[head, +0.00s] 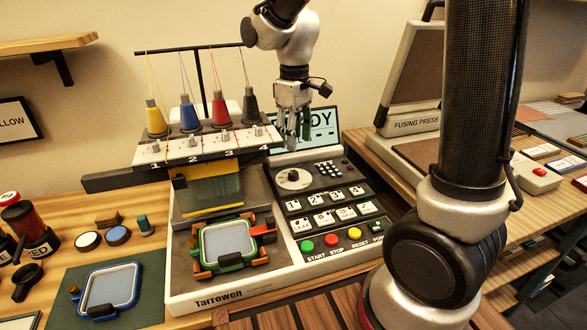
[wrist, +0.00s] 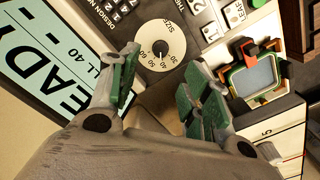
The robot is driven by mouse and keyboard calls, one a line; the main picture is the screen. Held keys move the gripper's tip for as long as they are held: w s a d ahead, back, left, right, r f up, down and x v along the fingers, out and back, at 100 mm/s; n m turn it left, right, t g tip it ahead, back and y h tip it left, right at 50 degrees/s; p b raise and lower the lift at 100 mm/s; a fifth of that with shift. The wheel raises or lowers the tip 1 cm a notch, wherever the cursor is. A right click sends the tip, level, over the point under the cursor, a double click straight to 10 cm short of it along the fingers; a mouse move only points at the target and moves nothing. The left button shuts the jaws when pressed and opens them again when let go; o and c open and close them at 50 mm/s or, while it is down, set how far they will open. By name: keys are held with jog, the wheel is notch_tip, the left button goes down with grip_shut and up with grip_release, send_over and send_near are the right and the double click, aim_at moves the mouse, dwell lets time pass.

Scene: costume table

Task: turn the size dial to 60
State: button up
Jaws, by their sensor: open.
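The size dial (head: 293,178) is a round white disc with a dark centre on the black control panel of the embroidery machine. In the wrist view the dial (wrist: 161,45) shows printed numbers, among them 30, 40 and 50, around a dark hub. Its exact setting is too small to read surely. My gripper (head: 296,142) is open and empty above and behind the dial in the head view. I see no contact with the dial.
A display (head: 322,125) reading READY stands behind the panel; "40" also shows on it in the wrist view. Thread cones (head: 220,108) stand left of my gripper. Keys (head: 330,198) and coloured buttons (head: 331,241) lie in front of the dial. A green hoop (head: 229,241) sits front left.

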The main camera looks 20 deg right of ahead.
aim_at(293, 173)
jog(key=n, duration=0.5)
jog(key=f+n, duration=0.1)
jog(key=n, duration=0.3)
jog(key=f+n, duration=0.1)
jog(key=n, duration=0.4)
jog(key=shift+a+n, duration=0.1)
jog(key=shift+n, duration=0.2)
jog(key=n, duration=0.4)
jog(key=shift+f+n, duration=0.25)
jog(key=shift+n, duration=0.05)
jog(key=shift+f+n, duration=0.15)
jog(key=shift+n, duration=0.15)
jog(key=shift+f, duration=0.35)
notch_tip(293, 173, down, 7)
jog(key=shift+r, duration=0.1)
